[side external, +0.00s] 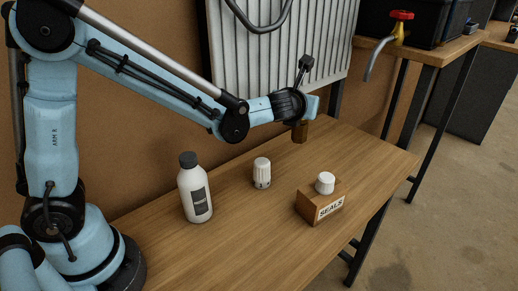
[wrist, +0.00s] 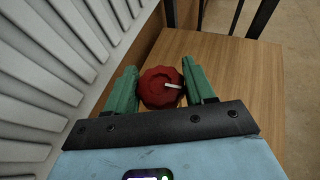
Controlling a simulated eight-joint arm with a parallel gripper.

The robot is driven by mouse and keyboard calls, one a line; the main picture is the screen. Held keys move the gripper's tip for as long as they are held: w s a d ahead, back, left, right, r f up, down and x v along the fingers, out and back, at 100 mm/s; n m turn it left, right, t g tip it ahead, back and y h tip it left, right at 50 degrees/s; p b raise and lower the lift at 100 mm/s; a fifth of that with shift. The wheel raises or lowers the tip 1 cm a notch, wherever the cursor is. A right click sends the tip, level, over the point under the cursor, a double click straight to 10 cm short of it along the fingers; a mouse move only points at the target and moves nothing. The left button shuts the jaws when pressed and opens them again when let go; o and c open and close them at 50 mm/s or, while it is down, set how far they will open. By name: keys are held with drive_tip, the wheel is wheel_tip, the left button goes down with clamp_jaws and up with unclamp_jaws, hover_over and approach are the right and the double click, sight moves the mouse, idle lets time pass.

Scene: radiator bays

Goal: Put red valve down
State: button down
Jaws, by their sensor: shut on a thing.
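The red valve (wrist: 160,87) is a round, ridged red knob with a small pale mark on its top. It sits between the two green fingers of my gripper (wrist: 162,90) in the wrist view, and the gripper is shut on it. In the side view my gripper (side external: 301,131) points down over the back part of the wooden bench (side external: 240,235), near the radiator. The valve cannot be made out there. I cannot tell whether its underside touches the bench.
A white bottle (side external: 195,190), a white radiator knob (side external: 262,173) and a wooden SEALS box (side external: 322,207) with a white cap (side external: 325,183) on it stand on the bench. A white ribbed radiator (side external: 300,70) is close behind my gripper. The bench's right end is clear.

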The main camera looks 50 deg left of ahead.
drive_tip(key=s+a+r+m+h, duration=0.1)
drive_tip(key=s+r+m+h, duration=0.1)
drive_tip(key=s+r, duration=1.15)
drive_tip(key=s+d+f+n+g+y, duration=0.1)
drive_tip(key=s+f+n+y, duration=0.1)
drive_tip(key=f, duration=0.5)
drive_tip(key=s+d+f+n+g+y, duration=0.1)
drive_tip(key=s+d+f+n+y, duration=0.1)
drive_tip(key=f, duration=0.5)
drive_tip(key=s+d+f+n+g+y, duration=0.1)
drive_tip(key=s+d+f+n+y, duration=0.1)
drive_tip(key=f, duration=0.5)
drive_tip(key=shift+s+f, duration=0.35)
drive_tip(key=shift+s, duration=0.55)
drive_tip(key=shift+c, duration=2)
unclamp_jaws()
